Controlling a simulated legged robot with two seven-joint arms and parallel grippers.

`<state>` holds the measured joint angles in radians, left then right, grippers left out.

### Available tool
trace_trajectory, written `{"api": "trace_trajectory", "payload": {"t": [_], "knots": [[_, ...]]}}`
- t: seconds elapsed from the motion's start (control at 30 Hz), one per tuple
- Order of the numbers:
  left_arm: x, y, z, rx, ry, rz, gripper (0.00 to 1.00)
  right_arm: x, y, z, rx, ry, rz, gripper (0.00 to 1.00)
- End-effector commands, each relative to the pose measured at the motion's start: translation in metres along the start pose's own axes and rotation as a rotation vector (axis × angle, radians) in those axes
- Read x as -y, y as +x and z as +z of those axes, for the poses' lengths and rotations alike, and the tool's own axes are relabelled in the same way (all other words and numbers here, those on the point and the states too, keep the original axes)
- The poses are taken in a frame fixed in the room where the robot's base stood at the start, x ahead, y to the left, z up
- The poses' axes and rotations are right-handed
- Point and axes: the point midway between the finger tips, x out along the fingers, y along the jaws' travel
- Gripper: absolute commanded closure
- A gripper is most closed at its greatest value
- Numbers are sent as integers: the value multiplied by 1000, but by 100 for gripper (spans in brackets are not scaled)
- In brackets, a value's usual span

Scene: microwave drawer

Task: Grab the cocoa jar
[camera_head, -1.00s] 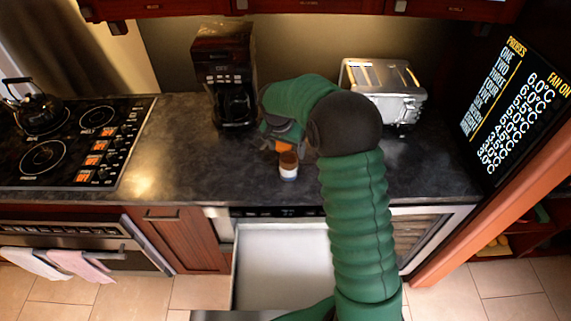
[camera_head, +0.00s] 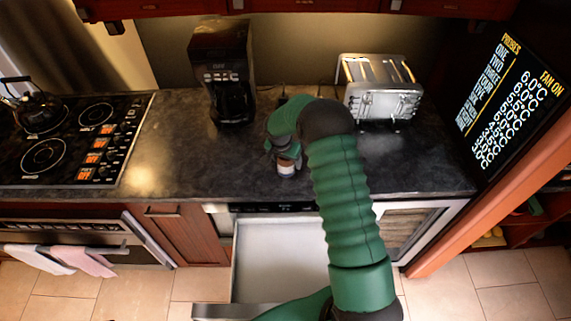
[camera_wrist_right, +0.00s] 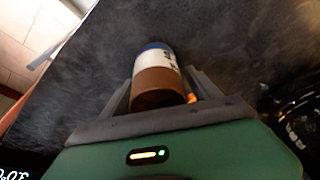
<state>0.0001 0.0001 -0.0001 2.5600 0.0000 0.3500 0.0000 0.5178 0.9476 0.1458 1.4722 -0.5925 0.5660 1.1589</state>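The cocoa jar (camera_head: 287,170) stands on the dark countertop near its front edge, above the open drawer. In the right wrist view the jar (camera_wrist_right: 157,78) has a brown end, a white label with dark print and a blue far end. My right gripper (camera_wrist_right: 160,85) has one finger on each side of the jar, with the jar between them. The fingers look open, and I cannot tell whether they touch it. In the head view my right gripper (camera_head: 284,150) partly hides the jar. My left gripper is not in view.
A white drawer (camera_head: 280,255) stands open below the counter. A black coffee maker (camera_head: 228,75) stands behind to the left, and a silver toaster (camera_head: 380,90) behind to the right. A stove with a kettle (camera_head: 35,107) is at the far left. The counter left of the jar is clear.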

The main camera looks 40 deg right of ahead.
Motion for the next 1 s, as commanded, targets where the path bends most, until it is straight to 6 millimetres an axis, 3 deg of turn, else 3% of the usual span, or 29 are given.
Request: {"api": "trace_trajectory", "payload": {"t": [0.07, 0.5, 0.8, 1.0], "knots": [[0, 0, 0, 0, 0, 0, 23, 0, 0, 0, 0, 0, 0, 41], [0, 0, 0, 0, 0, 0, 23, 0, -1, 0, 0, 0, 1, 97], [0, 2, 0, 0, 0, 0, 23, 0, -3, -1, -1, 1, 0, 97], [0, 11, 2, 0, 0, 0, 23, 0, -20, -7, -4, 2, -2, 97]]}}
